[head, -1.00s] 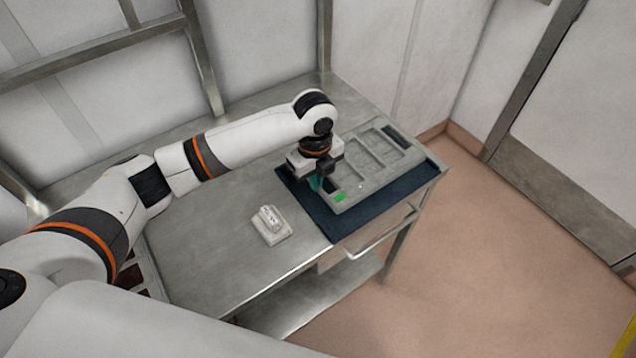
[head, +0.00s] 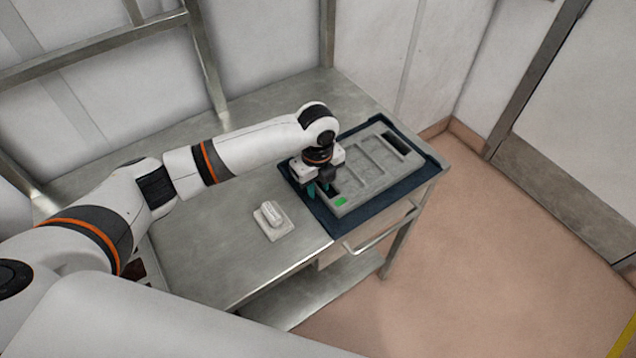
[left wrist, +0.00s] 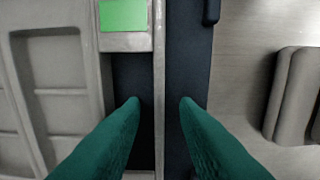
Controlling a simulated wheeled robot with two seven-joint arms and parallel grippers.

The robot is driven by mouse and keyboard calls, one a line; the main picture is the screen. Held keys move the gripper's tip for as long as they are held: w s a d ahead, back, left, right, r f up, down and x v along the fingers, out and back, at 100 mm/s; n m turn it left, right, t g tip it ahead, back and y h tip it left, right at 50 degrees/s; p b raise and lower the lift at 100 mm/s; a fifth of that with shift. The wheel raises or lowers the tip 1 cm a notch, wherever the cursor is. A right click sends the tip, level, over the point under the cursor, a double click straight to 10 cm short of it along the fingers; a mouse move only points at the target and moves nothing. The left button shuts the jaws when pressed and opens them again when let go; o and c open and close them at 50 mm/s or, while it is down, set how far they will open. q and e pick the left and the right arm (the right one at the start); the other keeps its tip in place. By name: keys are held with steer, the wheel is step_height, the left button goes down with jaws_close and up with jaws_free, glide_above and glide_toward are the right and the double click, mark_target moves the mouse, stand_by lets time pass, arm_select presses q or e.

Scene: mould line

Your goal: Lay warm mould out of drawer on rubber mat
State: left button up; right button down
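The mould (head: 372,168) is a grey rectangular tray with several recesses, a dark slot at each end and a green patch at its near end. It lies on the dark blue rubber mat (head: 343,228), whose border shows around it. My left gripper (head: 320,189) is low at the mould's left end. In the left wrist view its two teal fingers (left wrist: 160,102) are spread, one on each side of the mould's end wall (left wrist: 159,60), with gaps between fingers and wall. My right gripper is out of view. I cannot make out the drawer clearly.
A small pale block on a square base (head: 272,219) stands on the steel table (head: 215,235), left of the mat. A metal handle (head: 380,231) juts from the table's front side. The table left of the block is mostly clear.

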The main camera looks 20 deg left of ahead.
arm_select(q)
step_height(320, 180, up, 12)
steer(key=b, duration=0.1)
steer(key=shift+r+b, duration=0.15)
steer(key=shift+b, duration=0.2)
